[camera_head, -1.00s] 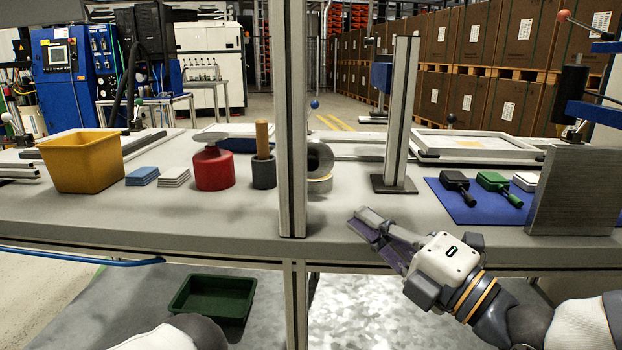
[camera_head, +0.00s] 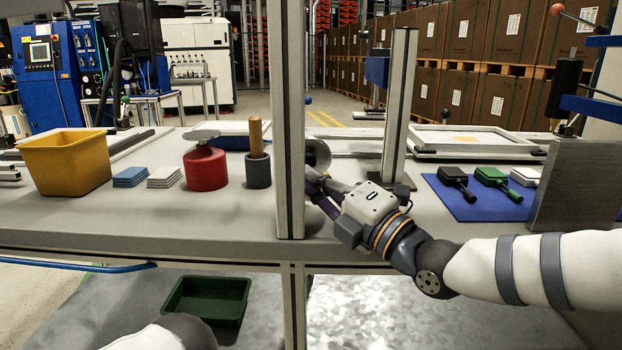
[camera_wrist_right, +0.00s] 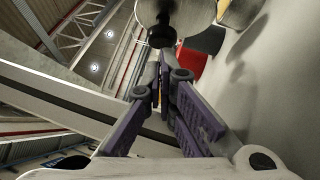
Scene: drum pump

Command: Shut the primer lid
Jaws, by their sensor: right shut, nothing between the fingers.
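A red can (camera_head: 206,170) stands on the bench, left of the upright post, with a flat grey lid-like plate (camera_head: 203,135) on top; how far this is open cannot be told. My right gripper (camera_head: 318,183) is shut and empty, right beside the post, which partly hides its fingertips. Above it is a dark grey round piece (camera_head: 319,153), also partly hidden. In the right wrist view, the closed purple fingers (camera_wrist_right: 165,60) point at a pale disc (camera_wrist_right: 185,14) with a dark knob; contact cannot be told. The red can (camera_wrist_right: 207,42) shows behind. My left gripper is out of view.
The upright post (camera_head: 290,120) stands close to my right gripper. A dark cup (camera_head: 258,171) with a wooden handle is left of it. A yellow bin (camera_head: 66,165) stands far left. A blue mat (camera_head: 470,202) with several paddles lies right. The bench front is clear.

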